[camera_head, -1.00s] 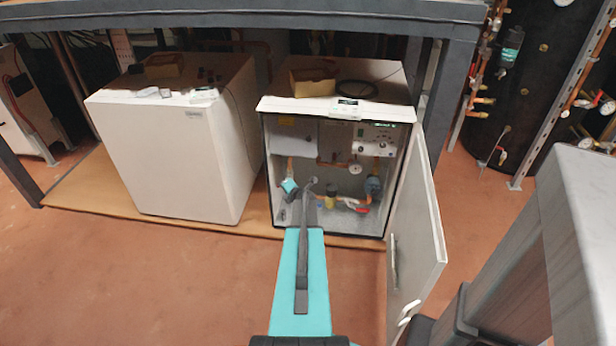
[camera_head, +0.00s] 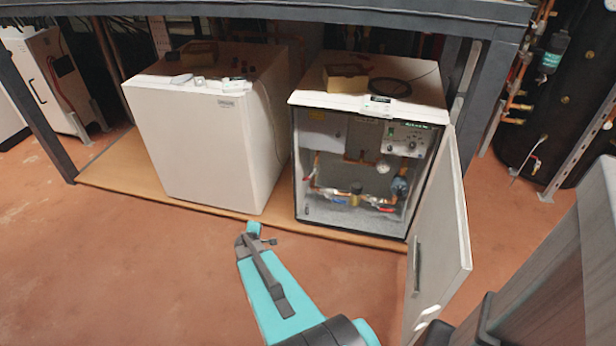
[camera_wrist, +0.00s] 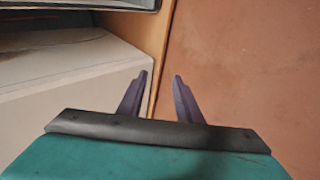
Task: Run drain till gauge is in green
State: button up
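The open heat pump cabinet (camera_head: 300,180) stands under the bench with its door (camera_head: 440,235) swung out to the right. Inside it are a round white pressure gauge (camera_head: 383,167), copper pipes, a red-handled valve (camera_head: 386,209), a blue-handled valve (camera_head: 339,201) and a control panel (camera_head: 406,140). The gauge is too small to read. My gripper shows in the wrist view (camera_wrist: 162,76) with two dark fingers spread apart and nothing between them. In the head view my gripper (camera_head: 262,233) is outside the cabinet, in front and to its left, above the floor.
A closed white heat pump (camera_head: 195,145) stands to the left on the same wooden board (camera_head: 110,185). The open door bounds the cabinet's right side. The bench top (camera_head: 330,12) overhangs both units. The red floor (camera_head: 130,270) in front is clear.

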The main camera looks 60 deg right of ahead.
jog(key=s+a+f+m+g+y, duration=0.1)
jog(key=s+a+f+g, duration=0.15)
jog(key=a, duration=0.45)
jog(key=s+a+f+m+g+y, duration=0.15)
jog(key=s+a, duration=0.25)
jog(key=a, duration=0.4)
jog(key=s+a+f+m+g+y, duration=0.1)
jog(key=s+a+f, duration=0.2)
jog(key=a, duration=0.4)
jog(key=s+a+g+y, duration=0.4)
jog(key=s+a, duration=1.1)
jog(key=a, duration=0.5)
jog(key=shift+s+a+r+m+g, duration=0.2)
jog(key=shift+s+r+m+g, duration=0.15)
jog(key=shift+s+m, duration=0.1)
